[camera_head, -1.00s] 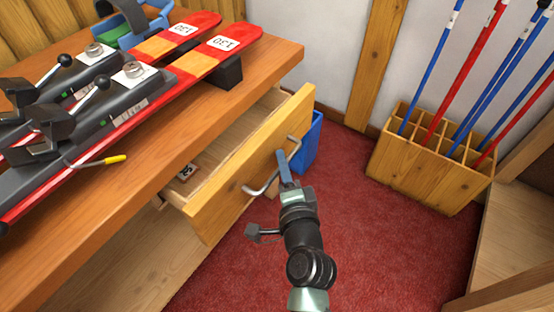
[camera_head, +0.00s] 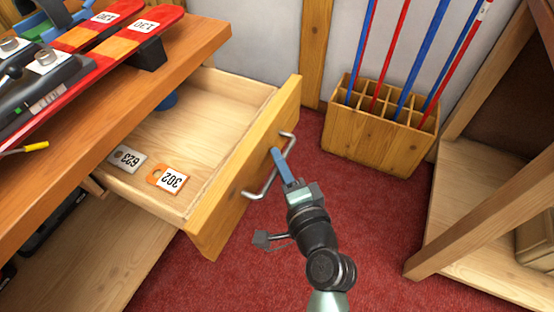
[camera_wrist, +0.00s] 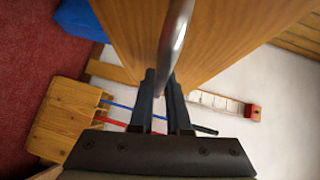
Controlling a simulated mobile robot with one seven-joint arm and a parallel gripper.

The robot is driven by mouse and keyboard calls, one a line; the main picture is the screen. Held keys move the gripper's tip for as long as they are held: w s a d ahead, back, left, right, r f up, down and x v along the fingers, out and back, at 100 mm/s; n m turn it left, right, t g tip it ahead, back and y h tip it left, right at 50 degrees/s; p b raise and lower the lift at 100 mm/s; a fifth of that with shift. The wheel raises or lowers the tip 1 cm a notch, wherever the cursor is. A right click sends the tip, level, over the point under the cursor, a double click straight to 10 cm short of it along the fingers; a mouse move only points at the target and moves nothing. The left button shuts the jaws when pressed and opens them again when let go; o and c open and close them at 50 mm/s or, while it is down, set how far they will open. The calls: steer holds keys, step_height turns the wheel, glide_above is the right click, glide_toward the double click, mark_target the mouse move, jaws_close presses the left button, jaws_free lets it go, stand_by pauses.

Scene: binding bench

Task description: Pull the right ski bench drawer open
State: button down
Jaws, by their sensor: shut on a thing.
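The right ski bench drawer (camera_head: 222,188) stands well open under the bench top, its wooden front facing my arm. Its curved metal handle (camera_head: 262,187) sits on that front. My gripper (camera_head: 281,163) is shut on the handle near its middle. In the wrist view the handle (camera_wrist: 175,40) runs between the two fingers of my gripper (camera_wrist: 163,82). Inside the drawer lie a grey tag marked 623 (camera_head: 127,159) and an orange-edged tag marked 302 (camera_head: 168,178). A small blue round thing (camera_head: 167,100) sits at the back, partly hidden by the bench top.
The bench top (camera_head: 190,60) carries red skis (camera_head: 110,38) in clamps. A wooden pole rack (camera_head: 375,140) with several blue and red poles stands behind right. A wooden shelf unit (camera_head: 480,215) stands at the right. Red carpet (camera_head: 350,215) lies clear between.

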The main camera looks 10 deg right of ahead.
steer(key=c, duration=0.9)
jaws_free()
steer(key=s, duration=0.4)
steer(key=s+d+r+p, duration=0.1)
steer(key=s, duration=0.3)
steer(key=s+d+r, duration=0.1)
steer(key=s, duration=0.3)
steer(key=shift+s+p, duration=0.35)
steer(key=shift+p, duration=0.05)
steer(key=shift+a, duration=0.1)
